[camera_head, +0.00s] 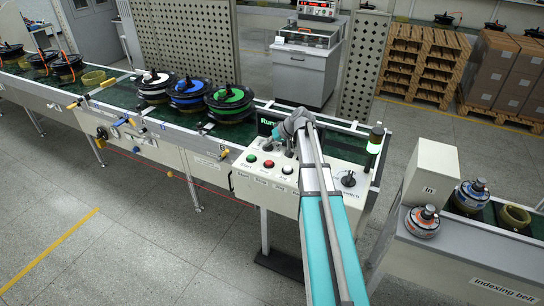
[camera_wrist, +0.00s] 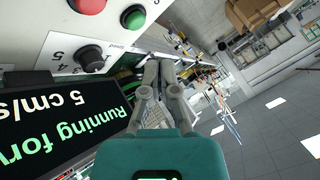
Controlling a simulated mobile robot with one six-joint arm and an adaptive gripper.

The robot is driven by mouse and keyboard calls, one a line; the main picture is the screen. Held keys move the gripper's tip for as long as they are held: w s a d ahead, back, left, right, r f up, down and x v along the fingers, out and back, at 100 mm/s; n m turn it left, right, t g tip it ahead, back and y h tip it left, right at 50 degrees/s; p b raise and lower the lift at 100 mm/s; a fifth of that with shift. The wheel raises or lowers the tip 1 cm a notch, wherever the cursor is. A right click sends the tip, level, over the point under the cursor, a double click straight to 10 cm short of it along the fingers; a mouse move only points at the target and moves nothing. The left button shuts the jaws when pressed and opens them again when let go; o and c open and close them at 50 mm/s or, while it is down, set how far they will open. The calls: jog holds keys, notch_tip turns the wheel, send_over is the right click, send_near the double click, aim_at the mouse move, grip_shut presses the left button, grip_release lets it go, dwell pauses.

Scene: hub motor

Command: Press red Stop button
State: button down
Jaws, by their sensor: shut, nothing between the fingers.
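The red Stop button (camera_head: 268,163) sits on the white control panel (camera_head: 243,183), between a green button (camera_head: 251,158) and a white button (camera_head: 287,170). In the wrist view the red button (camera_wrist: 88,4) is at the top edge, partly cut off, with the green button (camera_wrist: 133,17) to its right. My gripper (camera_wrist: 160,64) is shut and empty. Its fingers are apart from the red button in the wrist view. In the head view my gripper (camera_head: 287,132) is over the rear of the panel, behind the button row, partly hidden by my arm.
A black display reading "Running" (camera_wrist: 60,120) stands behind the panel. A black knob (camera_wrist: 90,58) is close by. A rotary switch (camera_head: 348,180) and a lit signal lamp (camera_head: 375,140) are at the panel's right. Hub motors (camera_head: 230,101) sit on the conveyor behind.

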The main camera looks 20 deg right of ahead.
aim_at(270, 162)
jog(key=shift+w+d+r, duration=0.3)
jog(key=shift+w+d, duration=0.35)
jog(key=shift+w, duration=0.05)
jog(key=shift+s+d+f, duration=0.1)
jog(key=shift+f, duration=0.1)
notch_tip(270, 162, down, 8)
jog(key=b, duration=0.8)
jog(key=shift+f+b, duration=0.2)
jog(key=shift+b, duration=0.15)
jog(key=shift+f, duration=0.2)
dwell(1.0)
jog(key=shift+f+b, duration=0.25)
jog(key=shift+b, duration=0.2)
jog(key=shift+f+b, duration=0.5)
dwell(1.0)
jog(key=shift+r, duration=0.1)
dwell(0.3)
jog(key=shift+r+p, duration=0.9)
jog(key=shift+p, duration=0.1)
